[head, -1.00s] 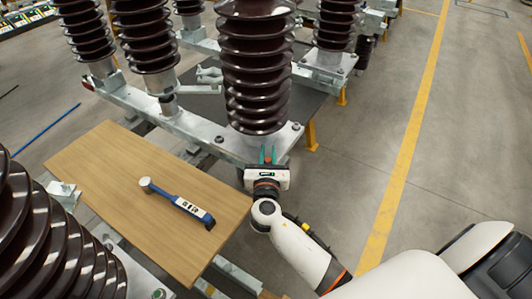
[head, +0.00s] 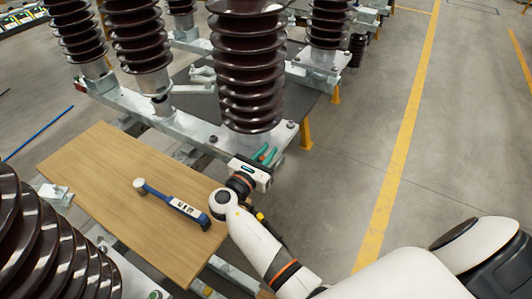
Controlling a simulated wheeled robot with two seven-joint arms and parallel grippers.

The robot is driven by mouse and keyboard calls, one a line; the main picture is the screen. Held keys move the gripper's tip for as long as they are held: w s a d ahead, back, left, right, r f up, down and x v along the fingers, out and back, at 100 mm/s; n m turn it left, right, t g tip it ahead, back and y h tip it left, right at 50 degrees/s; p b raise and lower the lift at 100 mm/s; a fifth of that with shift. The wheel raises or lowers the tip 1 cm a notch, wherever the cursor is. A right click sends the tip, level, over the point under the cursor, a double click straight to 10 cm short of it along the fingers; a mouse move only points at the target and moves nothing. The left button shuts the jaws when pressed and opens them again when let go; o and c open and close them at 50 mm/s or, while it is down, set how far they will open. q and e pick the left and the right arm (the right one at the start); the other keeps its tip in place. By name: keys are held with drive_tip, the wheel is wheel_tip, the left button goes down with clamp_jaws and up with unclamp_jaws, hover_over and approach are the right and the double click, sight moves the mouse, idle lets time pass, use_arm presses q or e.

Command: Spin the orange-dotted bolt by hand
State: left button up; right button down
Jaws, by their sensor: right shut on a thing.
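My right gripper (head: 265,154) is at the front edge of the grey steel beam (head: 190,128), below the large brown ribbed insulator (head: 248,85). Its green fingers are shut on a bolt at the beam, which they and the white gripper body mostly hide. My left gripper is not in view.
A wooden board (head: 110,165) lies left of my right arm, with a blue and white torque wrench (head: 172,203) on it. Another ribbed insulator (head: 40,245) stands close at the lower left. Open floor with a yellow line (head: 397,150) lies to the right.

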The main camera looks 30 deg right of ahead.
idle(0.3)
drive_tip(key=c, duration=1.3)
unclamp_jaws()
